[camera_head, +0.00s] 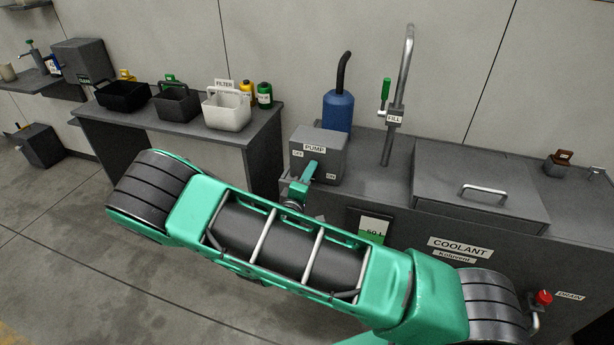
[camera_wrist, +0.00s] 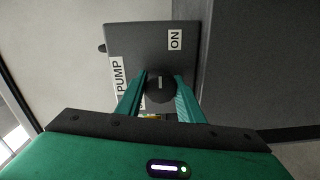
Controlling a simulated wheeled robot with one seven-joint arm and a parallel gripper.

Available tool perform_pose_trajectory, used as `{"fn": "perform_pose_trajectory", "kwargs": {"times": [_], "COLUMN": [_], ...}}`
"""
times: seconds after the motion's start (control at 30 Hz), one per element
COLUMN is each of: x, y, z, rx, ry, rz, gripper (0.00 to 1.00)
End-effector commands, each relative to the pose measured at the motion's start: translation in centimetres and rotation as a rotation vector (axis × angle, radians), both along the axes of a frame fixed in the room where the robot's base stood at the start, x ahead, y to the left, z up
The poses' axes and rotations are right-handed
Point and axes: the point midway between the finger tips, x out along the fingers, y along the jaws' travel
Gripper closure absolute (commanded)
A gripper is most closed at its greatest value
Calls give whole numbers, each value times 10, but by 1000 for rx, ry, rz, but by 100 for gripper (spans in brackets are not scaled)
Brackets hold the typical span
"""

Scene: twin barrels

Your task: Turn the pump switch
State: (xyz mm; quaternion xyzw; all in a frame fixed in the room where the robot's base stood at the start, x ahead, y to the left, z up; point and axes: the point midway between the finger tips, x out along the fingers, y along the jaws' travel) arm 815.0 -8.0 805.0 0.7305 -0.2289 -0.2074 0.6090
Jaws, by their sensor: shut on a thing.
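The pump box (camera_head: 331,165) is a grey block labelled PUMP, with OFF at its left and ON at its lower right; it stands on the coolant tank. The pump switch is a round black knob (camera_wrist: 158,93) with a short pale mark, seen in the wrist view between the teal fingers. My gripper (camera_wrist: 160,84) is shut on the knob, one finger on each side. The ON label is at the upper right of the knob. In the head view my gripper (camera_head: 305,180) is at the box front and hides the knob.
The coolant tank (camera_head: 560,232) carries a blue pump body (camera_head: 338,112), a fill pipe (camera_head: 402,80) with a green lever, and a lidded hatch (camera_head: 480,186). A red knob (camera_head: 544,297) is at lower right. A side table (camera_head: 190,128) holds bins and bottles.

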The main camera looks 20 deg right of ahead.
Motion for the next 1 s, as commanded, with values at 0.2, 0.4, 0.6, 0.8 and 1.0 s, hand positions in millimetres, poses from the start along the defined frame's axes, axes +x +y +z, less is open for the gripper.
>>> {"fn": "perform_pose_trajectory", "kwargs": {"times": [0.2, 0.4, 0.6, 0.8, 1.0], "x": [0, 0, -5, -30, -59], "y": [2, 1, 5, 24, 47], "z": [-3, -2, -1, -1, 0], "rx": [5, 2, 1, 2, 3], "ry": [4, 3, 3, 5, 3], "rz": [4, 2, 2, 5, 5], "gripper": [48, 48, 48, 48, 48]}}
